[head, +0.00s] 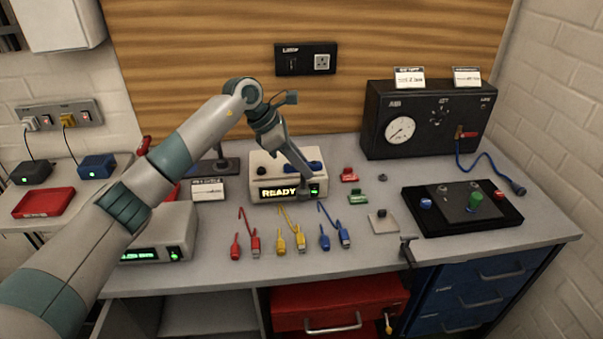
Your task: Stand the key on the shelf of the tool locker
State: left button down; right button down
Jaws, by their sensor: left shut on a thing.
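My left gripper (304,188) points down at the right front of the white box with the lit READY display (256,171). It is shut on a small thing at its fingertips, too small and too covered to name. No tool locker can be made out for certain.
Red, yellow and blue cable pairs (290,238) lie at the bench front. A black gauge box (430,118) and a black panel with knobs (462,208) stand at the right. Small red and green blocks (358,197) lie mid-bench. Blue drawers (470,290) are below right.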

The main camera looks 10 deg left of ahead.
aim_at(301, 188)
pick_arm(q)
jog(key=shift+a+f, duration=0.15)
jog(key=shift+a, duration=0.05)
jog(key=shift+f, duration=0.25)
notch_tip(301, 188, down, 3)
jog(key=shift+f+p, duration=0.15)
jog(key=shift+p, duration=0.9)
jog(key=shift+f, duration=0.15)
jog(key=c, duration=1.6)
grip_release()
